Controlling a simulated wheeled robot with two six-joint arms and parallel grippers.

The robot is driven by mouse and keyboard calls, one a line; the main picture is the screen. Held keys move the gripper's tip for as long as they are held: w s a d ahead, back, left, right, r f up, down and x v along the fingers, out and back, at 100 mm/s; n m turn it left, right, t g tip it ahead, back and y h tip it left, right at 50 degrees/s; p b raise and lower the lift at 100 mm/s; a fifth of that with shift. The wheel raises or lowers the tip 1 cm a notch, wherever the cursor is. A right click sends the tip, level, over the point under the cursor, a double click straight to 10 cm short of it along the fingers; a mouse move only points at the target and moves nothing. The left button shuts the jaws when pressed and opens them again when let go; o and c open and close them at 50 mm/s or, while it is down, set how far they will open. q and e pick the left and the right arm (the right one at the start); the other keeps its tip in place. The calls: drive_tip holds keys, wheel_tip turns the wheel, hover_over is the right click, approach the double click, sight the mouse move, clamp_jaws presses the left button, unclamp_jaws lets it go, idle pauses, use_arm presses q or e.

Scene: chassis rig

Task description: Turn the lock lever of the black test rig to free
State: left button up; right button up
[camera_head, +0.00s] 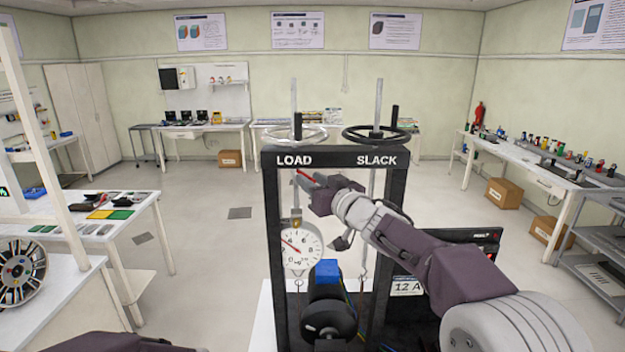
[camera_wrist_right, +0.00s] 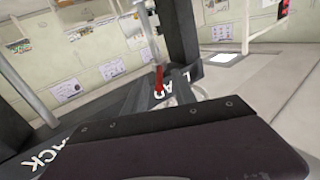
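The black test rig (camera_head: 268,215) stands upright in front of me in the head view, with LOAD and SLACK printed on its top beam. A thin red lever (camera_head: 306,176) shows just under the LOAD label. The red lever also shows in the right wrist view (camera_wrist_right: 158,78), close to the LOAD lettering. My right gripper (camera_head: 308,188) is at the rig below the top beam, right by the red lever. I cannot tell whether it touches the lever, and its fingers are too small to read. My left gripper is out of view; only part of that arm shows at the bottom left.
A round dial gauge (camera_head: 302,249) hangs in the rig below my right gripper. A grey handwheel (camera_head: 297,134) and a black handwheel (camera_head: 376,135) sit on top. A black box labelled 12 A (camera_head: 407,287) is at the right. Floor to the left is mostly clear.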

drive_tip(key=shift+w, duration=0.1)
clamp_jaws()
idle(1.2)
